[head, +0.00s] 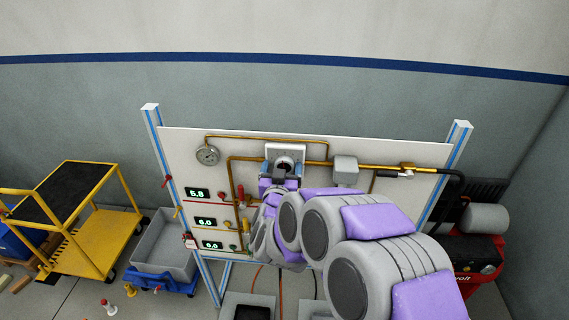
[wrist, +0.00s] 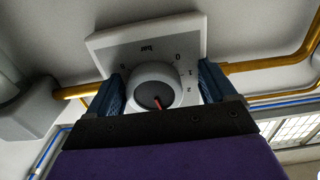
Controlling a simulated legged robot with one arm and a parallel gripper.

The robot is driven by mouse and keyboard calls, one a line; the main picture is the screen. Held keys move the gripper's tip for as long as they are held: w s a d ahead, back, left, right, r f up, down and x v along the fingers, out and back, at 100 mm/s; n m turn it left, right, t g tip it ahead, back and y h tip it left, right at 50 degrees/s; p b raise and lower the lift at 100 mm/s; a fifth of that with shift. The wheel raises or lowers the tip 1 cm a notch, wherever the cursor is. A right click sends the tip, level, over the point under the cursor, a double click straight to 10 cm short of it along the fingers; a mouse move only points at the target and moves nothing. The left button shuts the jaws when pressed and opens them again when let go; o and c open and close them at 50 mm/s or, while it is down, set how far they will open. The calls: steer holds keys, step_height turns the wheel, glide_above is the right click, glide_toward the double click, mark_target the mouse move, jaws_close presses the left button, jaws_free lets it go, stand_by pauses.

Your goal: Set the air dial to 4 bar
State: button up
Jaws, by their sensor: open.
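The air dial is a round grey knob (wrist: 152,78) with a dark face and a short red pointer, on a pale square plate (wrist: 118,43) marked "bar". The marks 0, 1 and 2 show on its right side; the lower part of the scale is hidden by my gripper, and I cannot tell the pointer's reading. My gripper (wrist: 162,86) is open, with one blue finger on each side of the knob; contact is unclear. In the head view the dial plate (head: 285,149) is at the top middle of the white panel, with my gripper (head: 280,170) in front of it.
The white panel (head: 395,150) carries a round gauge (head: 207,155), brass pipes, red-handled valves and green displays (head: 198,193), the top one reading 5.8. A yellow cart (head: 105,240) and grey bin (head: 165,245) stand left; a red compressor (head: 470,260) stands right.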

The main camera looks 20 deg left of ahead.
steer(key=shift+d+r, duration=0.1)
steer(key=shift+d, duration=0.45)
steer(key=shift+c, duration=0.6)
steer(key=shift+s+a, duration=0.1)
steer(key=shift+a, duration=0.2)
steer(key=c, duration=0.6)
steer(key=shift+c, duration=1.3)
steer(key=shift+m, duration=1.1)
steer(key=o, duration=1)
steer(key=shift+a, duration=0.1)
